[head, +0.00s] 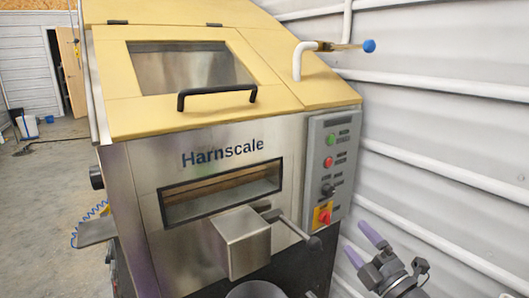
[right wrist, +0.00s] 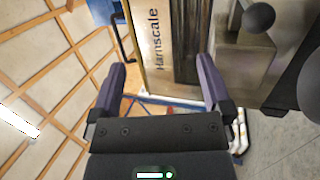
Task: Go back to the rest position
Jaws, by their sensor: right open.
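My right gripper (head: 361,244) is at the lower right of the head view, its two purple fingers spread apart with nothing between them. It is to the right of the Harnscale hopper (head: 150,185) and apart from it. The right wrist view shows the same open fingers (right wrist: 161,68), with the steel hopper front (right wrist: 158,55) beyond them, turned on its side. The hopper's yellow lid (head: 115,85) with its black handle (head: 217,97) is down. My left gripper is in neither view.
A steel chute box (head: 240,245) and a lever with a black knob (head: 314,243) stick out from the hopper front. A control panel (head: 330,160) is on its right. A blue-tipped valve handle (head: 369,46) juts out above. A ribbed wall (head: 450,130) stands close on the right.

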